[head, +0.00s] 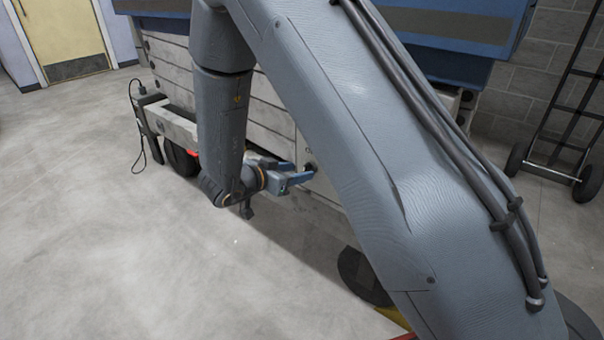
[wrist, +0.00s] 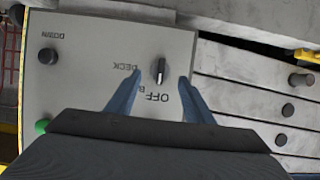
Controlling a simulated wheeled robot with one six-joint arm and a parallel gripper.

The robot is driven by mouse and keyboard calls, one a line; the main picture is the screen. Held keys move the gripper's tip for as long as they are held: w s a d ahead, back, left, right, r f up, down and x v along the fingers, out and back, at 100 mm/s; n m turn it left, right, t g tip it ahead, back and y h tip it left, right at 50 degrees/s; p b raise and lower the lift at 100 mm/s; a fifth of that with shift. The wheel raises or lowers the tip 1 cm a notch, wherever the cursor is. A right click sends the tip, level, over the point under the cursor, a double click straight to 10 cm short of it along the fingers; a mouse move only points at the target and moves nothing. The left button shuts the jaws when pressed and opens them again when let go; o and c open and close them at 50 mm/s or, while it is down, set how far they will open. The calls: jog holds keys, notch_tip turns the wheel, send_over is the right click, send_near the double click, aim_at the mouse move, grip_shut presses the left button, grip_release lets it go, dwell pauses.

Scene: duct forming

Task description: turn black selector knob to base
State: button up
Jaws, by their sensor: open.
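The black selector knob (wrist: 160,71) sits on a light grey panel (wrist: 85,30) in the wrist view. Its bar stands about upright in the picture, with a pale mark on it. The label OFF shows upside down below it and DECK to its left. A letter like B stands by the left finger; the rest of that label is hidden. My gripper (wrist: 160,76) is open, with one blue finger on each side of the knob and gaps showing between. In the head view my gripper (head: 301,176) is at the machine's side, by a small dark knob (head: 309,168).
On the same panel are a black button (wrist: 48,56) marked DOWN and a green button (wrist: 42,127). Slatted grey boards (wrist: 250,85) with dark round studs lie to the right. In the head view, open concrete floor (head: 90,230) lies left of the machine.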

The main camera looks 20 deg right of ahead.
aim_at(304, 170)
jog(key=shift+b+x, duration=0.3)
jog(key=shift+x, duration=1.35)
jog(key=c, duration=1)
jog(key=m+t, duration=0.1)
jog(key=m, duration=0.1)
jog(key=m+t+y, duration=0.1)
jog(key=m, duration=0.1)
jog(key=m+t, duration=0.1)
jog(key=m, duration=0.1)
jog(key=shift+s+d+f+t+y+p, duration=0.2)
jog(key=shift+s+d+t+y+p, duration=0.1)
jog(key=shift+s+t+p, duration=0.1)
